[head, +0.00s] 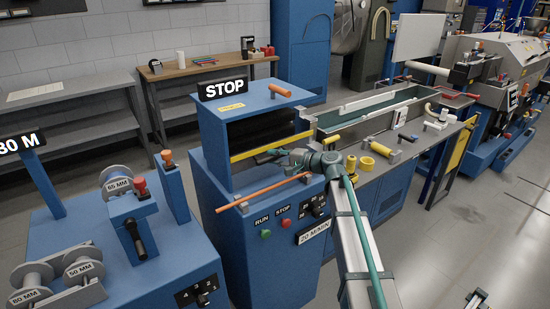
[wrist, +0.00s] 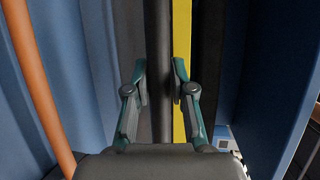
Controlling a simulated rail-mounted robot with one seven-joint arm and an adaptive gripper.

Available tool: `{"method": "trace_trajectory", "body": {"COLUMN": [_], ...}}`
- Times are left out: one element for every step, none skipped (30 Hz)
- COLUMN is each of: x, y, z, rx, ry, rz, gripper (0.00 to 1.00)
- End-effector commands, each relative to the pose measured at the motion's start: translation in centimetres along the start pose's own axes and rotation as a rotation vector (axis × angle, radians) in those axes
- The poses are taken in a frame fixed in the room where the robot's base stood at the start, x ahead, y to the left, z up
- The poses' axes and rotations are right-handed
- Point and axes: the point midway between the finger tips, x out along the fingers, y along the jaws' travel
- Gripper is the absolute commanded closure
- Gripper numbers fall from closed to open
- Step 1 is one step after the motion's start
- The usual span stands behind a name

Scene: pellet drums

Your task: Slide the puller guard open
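The puller is a blue cabinet (head: 262,255) with a STOP sign (head: 223,87) on top and RUN and STOP buttons on its front. Its upper housing (head: 212,140) has a dark opening with a yellow strip (head: 243,153) along the lower edge. An orange rod (head: 263,192) runs across the front below, and a short orange handle (head: 280,90) is on top. I cannot tell which part is the sliding guard. My gripper (head: 266,157) is at the opening near the yellow strip. In the wrist view its fingers (wrist: 160,68) are apart, with a dark bar and the yellow strip (wrist: 182,35) beyond them.
A blue stand with spools (head: 117,184) and a lever is at the left. Behind my arm, a long trough (head: 370,108) and yellow cylinders (head: 367,163) are on the bench to the right. The floor at the lower right is mostly open.

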Motion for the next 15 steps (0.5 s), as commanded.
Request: {"method": "trace_trajectory", "body": {"x": [-0.02,-0.01,-0.01,-0.01,-0.01,0.0,0.0,0.0,0.0,0.0,0.0,-0.04,-0.1,-0.2,-0.41], "y": [-0.05,-0.05,-0.04,-0.04,-0.03,-0.02,-0.02,-0.01,-0.01,-0.01,0.0,0.0,0.0,0.0,0.01], "z": [-0.01,-0.01,-0.01,-0.02,-0.02,-0.01,-0.02,-0.02,-0.02,-0.02,-0.02,-0.01,-0.01,-0.01,0.0], "rx": [0.0,0.0,0.0,0.0,0.0,0.0,0.0,0.0,0.0,0.0,0.0,0.0,0.0,0.0,0.0], "ry": [0.0,0.0,0.0,0.0,0.0,0.0,0.0,0.0,0.0,0.0,0.0,0.001,0.001,0.001,0.001], "rz": [-0.001,0.0,0.0,0.0,0.0,0.0,0.0,0.0,0.0,0.0,0.0,0.0,0.0,0.0,0.0], "gripper": [0.66,0.6,0.54,0.53,0.53,0.53,0.53,0.53,0.53,0.53,0.53,0.53,0.53,0.53,0.53]}}
